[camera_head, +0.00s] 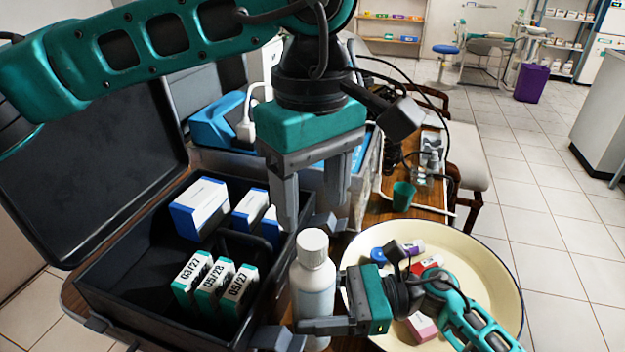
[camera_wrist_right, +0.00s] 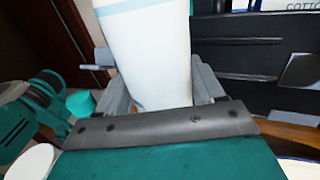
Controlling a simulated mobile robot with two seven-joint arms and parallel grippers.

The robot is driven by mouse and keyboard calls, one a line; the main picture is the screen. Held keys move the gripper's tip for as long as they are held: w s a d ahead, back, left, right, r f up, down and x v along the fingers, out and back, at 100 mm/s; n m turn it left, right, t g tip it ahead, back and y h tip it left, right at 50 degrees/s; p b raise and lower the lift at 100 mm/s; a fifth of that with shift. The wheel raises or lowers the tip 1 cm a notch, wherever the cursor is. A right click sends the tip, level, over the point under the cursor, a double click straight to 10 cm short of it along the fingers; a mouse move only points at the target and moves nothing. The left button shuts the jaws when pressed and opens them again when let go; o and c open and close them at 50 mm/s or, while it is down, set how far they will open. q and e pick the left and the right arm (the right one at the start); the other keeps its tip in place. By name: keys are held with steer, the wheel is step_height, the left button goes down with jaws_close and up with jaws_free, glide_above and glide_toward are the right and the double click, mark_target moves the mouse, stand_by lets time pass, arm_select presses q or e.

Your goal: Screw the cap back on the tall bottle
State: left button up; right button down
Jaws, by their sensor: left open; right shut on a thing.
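The tall white bottle (camera_head: 314,288) stands upright between the black case and the cream basin. A white cap (camera_head: 313,242) sits on top of its neck; how tightly it is on cannot be told. My right gripper (camera_head: 318,322) comes from the right and is shut around the lower body of the bottle. In the right wrist view the bottle (camera_wrist_right: 155,55), with a pale blue band, is between the fingers. My left gripper (camera_head: 312,215) points down, open and empty, just above the cap, with its fingers apart on either side.
The open black case (camera_head: 130,262) at left holds blue-and-white boxes (camera_head: 201,207) and green dated boxes (camera_head: 190,275). The cream basin (camera_head: 512,290) at right holds small items. A green cup (camera_head: 403,196) stands behind it on the wooden table.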

mark_target(312, 239)
arm_select(q)
steer(key=n, duration=0.7)
steer(key=shift+r+n, duration=0.15)
steer(key=shift+n, duration=0.15)
steer(key=n, duration=0.7)
steer(key=shift+r, duration=0.15)
steer(key=n, duration=0.3)
steer(key=shift+r+n, duration=0.1)
steer(key=shift+n, duration=0.3)
steer(key=n, duration=0.3)
steer(key=shift+n, duration=0.4)
steer(key=n, duration=0.7)
steer(key=shift+r, duration=0.2)
steer(key=shift+f, duration=4)
